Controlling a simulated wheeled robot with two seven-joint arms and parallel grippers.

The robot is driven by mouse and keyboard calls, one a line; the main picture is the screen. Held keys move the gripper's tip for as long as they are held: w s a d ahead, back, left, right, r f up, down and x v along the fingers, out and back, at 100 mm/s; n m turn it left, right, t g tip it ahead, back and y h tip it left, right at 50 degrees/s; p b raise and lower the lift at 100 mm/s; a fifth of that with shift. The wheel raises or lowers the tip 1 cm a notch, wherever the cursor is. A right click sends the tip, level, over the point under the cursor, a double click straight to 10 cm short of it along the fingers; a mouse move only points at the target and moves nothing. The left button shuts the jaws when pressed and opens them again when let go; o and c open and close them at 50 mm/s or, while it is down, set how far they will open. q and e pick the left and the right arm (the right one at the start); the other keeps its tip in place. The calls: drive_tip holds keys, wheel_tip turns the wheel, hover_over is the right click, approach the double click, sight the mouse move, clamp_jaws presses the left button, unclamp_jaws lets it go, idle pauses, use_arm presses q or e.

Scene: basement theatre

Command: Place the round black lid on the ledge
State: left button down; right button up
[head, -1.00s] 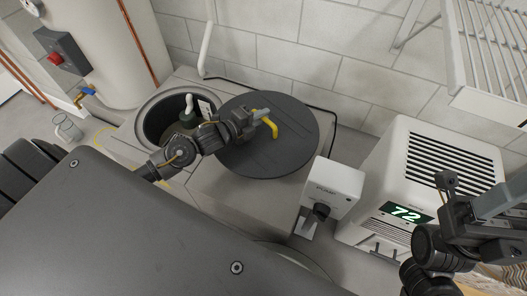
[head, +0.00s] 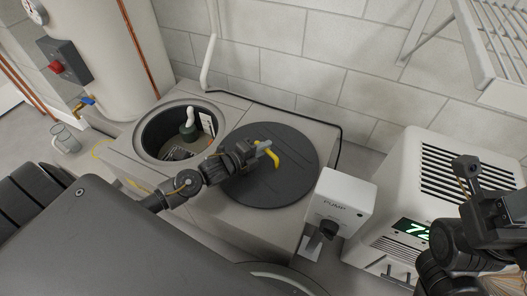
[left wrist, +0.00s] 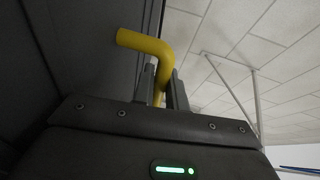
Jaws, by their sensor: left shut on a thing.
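The round black lid (head: 284,187) lies flat over the pale ledge (head: 240,112), to the right of the round open pit (head: 151,137). It rests on the ledge or hangs just above it; I cannot tell which. My left gripper (head: 264,149) is shut on the lid's yellow handle (head: 275,158). In the left wrist view the bent yellow handle (left wrist: 145,43) stands between the fingers (left wrist: 162,88). My right gripper (head: 505,210) is at the right edge, partly cut off, and its jaws cannot be made out.
A white pump box (head: 345,190) stands close to the lid's right side. A white dehumidifier (head: 440,165) with a green display is further right. A glass jug (head: 66,138) stands on the floor at left. A black cable runs behind the ledge along the block wall (head: 300,70).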

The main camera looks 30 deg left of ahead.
idle(0.3)
use_arm(q)
drive_tip(key=c, duration=1.9)
unclamp_jaws()
drive_tip(key=shift+f, duration=0.2)
drive_tip(key=o, duration=0.5)
